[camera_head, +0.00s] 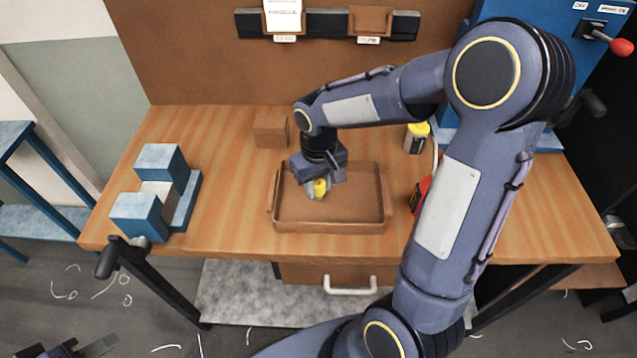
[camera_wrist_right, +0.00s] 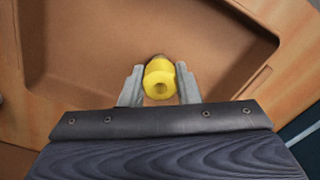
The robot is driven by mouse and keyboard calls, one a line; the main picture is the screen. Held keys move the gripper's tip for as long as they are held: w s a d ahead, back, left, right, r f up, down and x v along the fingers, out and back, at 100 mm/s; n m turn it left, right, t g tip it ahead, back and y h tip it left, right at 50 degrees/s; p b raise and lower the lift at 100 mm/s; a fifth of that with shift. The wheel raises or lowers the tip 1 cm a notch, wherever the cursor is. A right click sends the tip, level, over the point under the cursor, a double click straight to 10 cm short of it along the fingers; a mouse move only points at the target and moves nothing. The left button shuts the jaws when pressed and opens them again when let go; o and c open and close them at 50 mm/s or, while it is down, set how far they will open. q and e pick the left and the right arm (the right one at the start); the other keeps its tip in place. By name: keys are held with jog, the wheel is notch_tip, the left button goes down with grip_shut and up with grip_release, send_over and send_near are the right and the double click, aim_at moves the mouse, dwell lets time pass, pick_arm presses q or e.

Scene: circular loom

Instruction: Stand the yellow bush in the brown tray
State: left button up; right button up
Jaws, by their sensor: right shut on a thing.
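The yellow bush (camera_head: 320,187) is a small flanged cylinder with a hole in its end. My right gripper (camera_head: 319,189) is shut on it, over the left part of the brown tray (camera_head: 330,227). In the right wrist view the bush (camera_wrist_right: 160,78) sits between the two grey fingers, its holed end facing the camera. The bush looks roughly upright; I cannot tell whether it touches the tray floor. The tray floor (camera_wrist_right: 100,45) around it looks empty. A dark part with a grey finger, probably my left gripper (camera_head: 90,348), is cut off at the bottom left.
A blue-and-grey block fixture (camera_head: 187,200) stands on the table's left. A brown block (camera_head: 270,131) is behind the tray. A yellow-capped bottle (camera_head: 416,138) and a red item (camera_head: 421,192), partly behind my arm, stand to the right. A drawer (camera_head: 310,272) is below the tabletop.

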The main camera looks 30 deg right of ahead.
aim_at(319, 183)
jog(key=shift+f, duration=0.2)
jog(key=o, duration=1.1)
jog(key=shift+o, duration=0.2)
notch_tip(319, 183, up, 8)
jog(key=shift+f, duration=0.1)
jog(key=s+a+r+t+y, duration=0.1)
jog(key=s+a+t+y, duration=0.1)
jog(key=s, duration=0.6)
jog(key=s+a+r+m+t+y, duration=0.1)
jog(key=s+a+t, duration=0.1)
jog(key=s, duration=0.7)
jog(key=shift+m+t+y, duration=0.3)
jog(key=shift+t+y, duration=0.1)
jog(key=shift+t, duration=0.4)
